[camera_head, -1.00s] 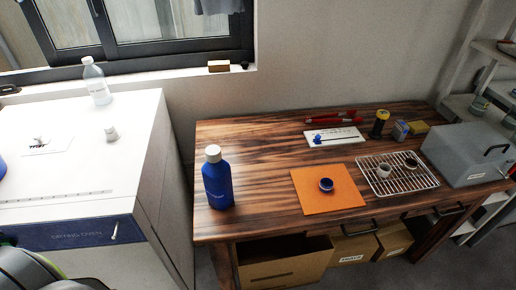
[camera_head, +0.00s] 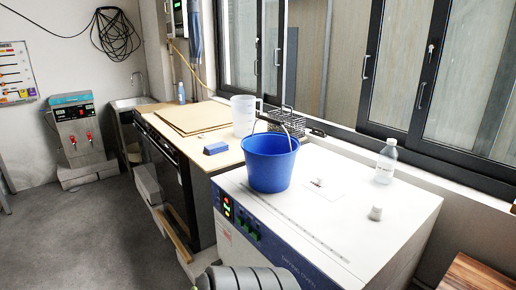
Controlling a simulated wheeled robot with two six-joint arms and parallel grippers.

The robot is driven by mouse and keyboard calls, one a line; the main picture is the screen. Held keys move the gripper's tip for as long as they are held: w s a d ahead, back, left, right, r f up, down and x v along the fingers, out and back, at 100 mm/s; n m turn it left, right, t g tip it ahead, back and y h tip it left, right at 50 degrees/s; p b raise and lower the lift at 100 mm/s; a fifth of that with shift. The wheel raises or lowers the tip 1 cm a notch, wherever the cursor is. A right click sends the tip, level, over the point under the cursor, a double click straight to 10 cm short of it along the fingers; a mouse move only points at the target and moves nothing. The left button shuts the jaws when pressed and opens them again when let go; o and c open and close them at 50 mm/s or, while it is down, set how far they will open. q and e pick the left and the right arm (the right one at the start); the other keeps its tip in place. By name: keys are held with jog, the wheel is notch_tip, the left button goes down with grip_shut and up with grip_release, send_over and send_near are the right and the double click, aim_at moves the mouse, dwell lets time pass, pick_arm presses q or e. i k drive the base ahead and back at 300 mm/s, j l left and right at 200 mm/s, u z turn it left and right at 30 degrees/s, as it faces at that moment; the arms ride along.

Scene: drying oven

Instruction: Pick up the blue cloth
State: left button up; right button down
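No thing in view is clearly a blue cloth. A small blue block-like item (camera_head: 215,148) lies on the near edge of the wooden counter; it is too small to tell whether it is a folded cloth or a sponge. A blue bucket (camera_head: 268,165) with a raised wire handle stands on the white drying oven (camera_head: 335,222), and its inside is mostly hidden. Neither gripper is in view; only a grey ribbed part of my own body shows at the bottom edge.
Behind the bucket, the counter (camera_head: 226,135) holds a clear plastic jug (camera_head: 243,116), flat brown boards (camera_head: 185,118) and a wire basket (camera_head: 287,122). A clear bottle (camera_head: 386,162) and small white cap (camera_head: 376,212) stand on the oven. Grey floor (camera_head: 85,240) is open at left.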

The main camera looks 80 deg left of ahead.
aim_at(221, 147)
jog(key=u, duration=2.95)
